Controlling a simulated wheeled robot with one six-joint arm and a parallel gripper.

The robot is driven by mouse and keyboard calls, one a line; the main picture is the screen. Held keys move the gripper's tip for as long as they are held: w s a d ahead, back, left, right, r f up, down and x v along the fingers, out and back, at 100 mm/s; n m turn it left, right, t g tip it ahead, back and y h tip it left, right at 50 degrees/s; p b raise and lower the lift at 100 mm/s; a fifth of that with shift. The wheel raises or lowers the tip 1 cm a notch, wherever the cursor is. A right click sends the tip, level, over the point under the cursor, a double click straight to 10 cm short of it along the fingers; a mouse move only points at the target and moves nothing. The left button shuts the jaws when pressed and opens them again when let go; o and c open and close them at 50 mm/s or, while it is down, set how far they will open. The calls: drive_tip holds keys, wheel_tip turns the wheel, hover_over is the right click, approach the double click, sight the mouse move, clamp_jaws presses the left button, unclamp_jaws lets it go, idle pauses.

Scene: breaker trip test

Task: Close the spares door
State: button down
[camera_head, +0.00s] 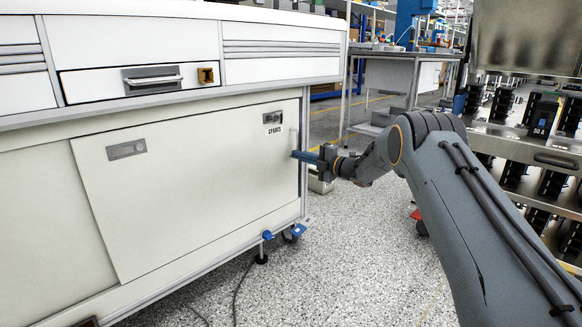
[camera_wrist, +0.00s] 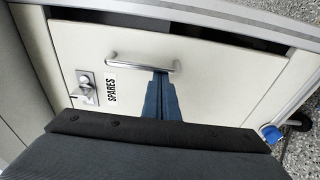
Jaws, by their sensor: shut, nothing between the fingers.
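The spares door (camera_head: 200,170) is the white panel on the cabinet's lower front, with a SPARES label and a latch (camera_head: 272,118) at its upper right. In the wrist view the door (camera_wrist: 220,80) shows a bar handle (camera_wrist: 143,60) and a keyed latch (camera_wrist: 86,87). A dark gap runs along the door edge beyond the handle, so the door looks slightly ajar. My gripper (camera_head: 294,155) is at the door's right edge. Its blue fingers are together and empty, with tips (camera_wrist: 160,72) by the handle; I cannot tell whether they touch it or the door.
Above the door is a white drawer (camera_head: 140,48) with a handle and a small brass-coloured block beside it. A metal rack (camera_head: 530,130) with black parts stands at the right. A workbench (camera_head: 400,75) is behind. Speckled floor (camera_head: 350,250) lies open in front of the cabinet.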

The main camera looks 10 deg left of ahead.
drive_tip(key=shift+w+d+r+b, duration=0.15)
drive_tip(key=shift+w+d+b, duration=0.15)
drive_tip(key=shift+w+d, duration=0.65)
